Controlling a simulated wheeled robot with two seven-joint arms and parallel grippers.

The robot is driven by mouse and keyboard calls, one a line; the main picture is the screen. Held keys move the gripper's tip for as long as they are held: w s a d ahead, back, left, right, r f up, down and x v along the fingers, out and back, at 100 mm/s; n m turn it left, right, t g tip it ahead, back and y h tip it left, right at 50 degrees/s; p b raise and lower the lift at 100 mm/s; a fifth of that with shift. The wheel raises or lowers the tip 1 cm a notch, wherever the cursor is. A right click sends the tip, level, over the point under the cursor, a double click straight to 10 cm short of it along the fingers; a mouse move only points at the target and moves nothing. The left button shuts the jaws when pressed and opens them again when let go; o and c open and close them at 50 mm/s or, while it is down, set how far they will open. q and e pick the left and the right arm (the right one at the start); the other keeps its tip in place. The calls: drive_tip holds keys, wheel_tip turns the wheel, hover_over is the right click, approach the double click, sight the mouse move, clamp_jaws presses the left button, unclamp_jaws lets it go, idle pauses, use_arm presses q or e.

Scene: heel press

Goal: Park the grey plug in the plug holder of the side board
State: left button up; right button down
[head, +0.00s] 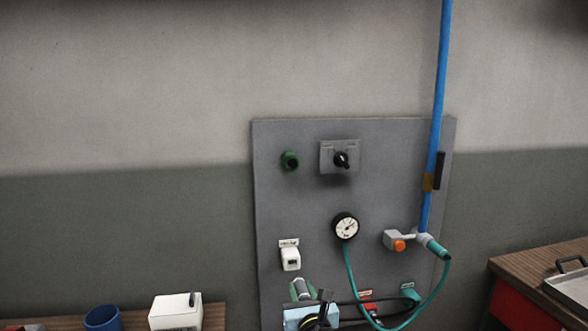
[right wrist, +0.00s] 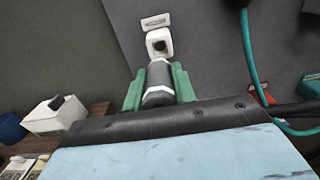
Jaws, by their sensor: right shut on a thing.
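My right gripper (head: 302,290) is at the bottom of the head view, in front of the side board (head: 300,205). In the right wrist view its green fingers (right wrist: 158,90) are shut on the grey plug (right wrist: 158,82), a dark grey body with whitish bands. The plug also shows in the head view (head: 301,287). The white plug holder (head: 291,258) is on the board just above the plug; in the right wrist view the holder (right wrist: 160,42) lies straight beyond the plug's tip. The plug looks outside the holder; I cannot tell the exact gap. My left gripper is not in view.
The board carries a gauge (head: 345,227), a black rotary switch (head: 341,160), a green knob (head: 290,160) and an orange-ended valve (head: 398,244). A teal hose (head: 350,280) loops right of my gripper. A white box (head: 176,312) and blue cup (head: 102,318) stand lower left.

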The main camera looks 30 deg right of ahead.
sight(297, 278)
drive_tip(key=shift+b+x, duration=0.75)
drive_tip(key=shift+x, duration=1.7)
drive_tip(key=shift+p, duration=0.65)
drive_tip(key=shift+b+x, duration=0.6)
drive_tip(key=shift+x, duration=0.8)
drive_tip(key=c, duration=1.1)
unclamp_jaws()
drive_tip(key=shift+o, duration=0.2)
drive_tip(key=shift+s, duration=0.1)
